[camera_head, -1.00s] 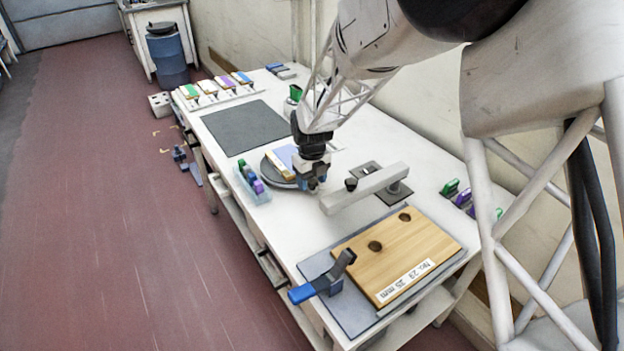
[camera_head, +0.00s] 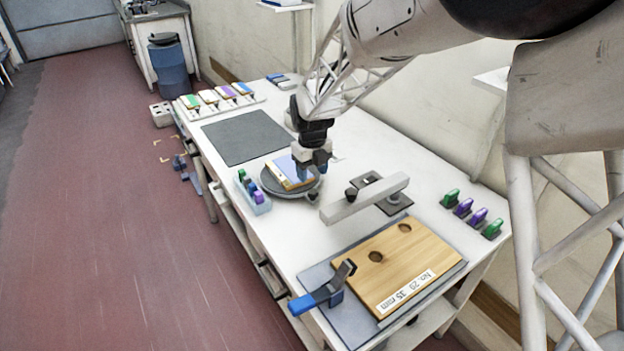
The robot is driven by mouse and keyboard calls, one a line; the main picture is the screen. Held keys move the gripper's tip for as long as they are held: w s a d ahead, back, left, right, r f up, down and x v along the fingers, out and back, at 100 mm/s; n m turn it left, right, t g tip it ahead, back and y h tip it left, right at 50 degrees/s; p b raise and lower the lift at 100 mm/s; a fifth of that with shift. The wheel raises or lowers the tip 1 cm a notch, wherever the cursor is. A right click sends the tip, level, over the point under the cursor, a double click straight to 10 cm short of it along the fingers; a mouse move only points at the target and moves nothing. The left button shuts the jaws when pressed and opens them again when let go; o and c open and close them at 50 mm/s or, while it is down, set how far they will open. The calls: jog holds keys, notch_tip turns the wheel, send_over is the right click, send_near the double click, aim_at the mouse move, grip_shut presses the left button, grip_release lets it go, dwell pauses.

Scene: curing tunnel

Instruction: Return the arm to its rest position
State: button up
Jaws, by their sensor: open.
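My arm reaches in from the upper right. I see nothing held between the fingers. I cannot tell whether the fingers touch the block.
A grey bar fixture (camera_head: 365,198) stands close to the gripper's lower right. A wooden board (camera_head: 400,262) and blue-handled clamp (camera_head: 318,298) are at the near end. A light-blue bin (camera_head: 262,206) stands left of the turntable. A dark mat (camera_head: 246,138) lies bare beyond.

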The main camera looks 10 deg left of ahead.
jog(key=shift+r, duration=0.4)
jog(key=shift+s+d+r, duration=0.1)
jog(key=shift+d+r, duration=0.2)
jog(key=shift+d, duration=0.05)
jog(key=s+d+r+n, duration=0.2)
jog(key=d, duration=0.1)
jog(key=s+d+r+n, duration=0.2)
jog(key=d+r, duration=0.1)
jog(key=d, duration=0.1)
jog(key=s+d+r+n, duration=0.2)
jog(key=d+r, duration=0.1)
jog(key=d, duration=0.1)
jog(key=shift+d+n+t, duration=0.15)
jog(key=shift+n+t, duration=0.25)
jog(key=s+d+r+n+t, duration=0.1)
jog(key=s+d+r+n, duration=0.3)
jog(key=s+d+n, duration=0.35)
jog(key=s+d+r+n, duration=0.3)
jog(key=s+d+n, duration=0.2)
jog(key=s+d, duration=0.45)
jog(key=s+d+f+n, duration=0.1)
jog(key=s+d+n, duration=0.3)
jog(key=s+n, duration=0.3)
jog(key=s, duration=0.5)
jog(key=shift+s+d+n+t, duration=0.15)
jog(key=shift+d+n+t, duration=0.2)
jog(key=shift+d+t, duration=0.05)
